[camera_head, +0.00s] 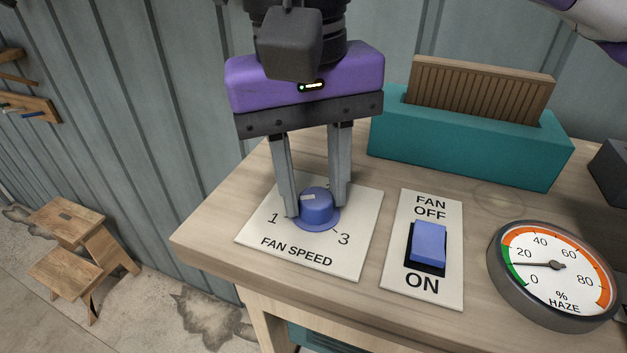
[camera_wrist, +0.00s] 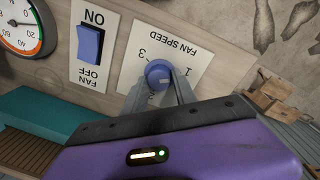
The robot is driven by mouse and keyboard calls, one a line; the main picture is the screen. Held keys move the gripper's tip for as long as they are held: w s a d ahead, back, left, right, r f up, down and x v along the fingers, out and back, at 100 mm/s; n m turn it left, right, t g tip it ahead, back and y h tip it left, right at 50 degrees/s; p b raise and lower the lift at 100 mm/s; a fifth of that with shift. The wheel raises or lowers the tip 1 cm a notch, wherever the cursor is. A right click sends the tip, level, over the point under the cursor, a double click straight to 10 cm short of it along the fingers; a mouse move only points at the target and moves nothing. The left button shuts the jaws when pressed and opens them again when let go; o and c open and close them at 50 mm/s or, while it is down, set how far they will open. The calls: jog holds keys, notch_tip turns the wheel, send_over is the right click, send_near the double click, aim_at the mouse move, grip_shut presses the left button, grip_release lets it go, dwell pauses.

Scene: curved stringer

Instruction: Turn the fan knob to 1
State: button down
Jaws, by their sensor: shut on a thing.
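The blue fan knob (camera_head: 317,206) stands on a white plate marked FAN SPEED (camera_head: 340,258) near the table's left end. The 1 shows at its left and the 3 at its right; the mark between them is hidden. A pale pointer mark on the knob's top faces left and slightly away. My gripper (camera_head: 314,208) points down with its fingers on either side of the knob, shut on it. In the wrist view the knob (camera_wrist: 158,74) sits between the fingertips, and its pale mark lies toward the gripper.
To the right are a FAN OFF/ON plate with a blue rocker switch (camera_head: 428,243) and a round haze gauge (camera_head: 555,266), needle near 20. A teal box with a ribbed brown panel (camera_head: 470,137) stands behind. A wooden step stool (camera_head: 82,240) is on the floor at left.

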aim_at(308, 197)
jog(key=c, duration=1)
grip_release()
jog(key=r, duration=0.5)
jog(key=r+b, duration=0.1)
jog(key=r, duration=0.1)
jog(key=shift+a+r, duration=0.25)
jog(key=shift+r, duration=0.15)
jog(key=shift+s, duration=0.15)
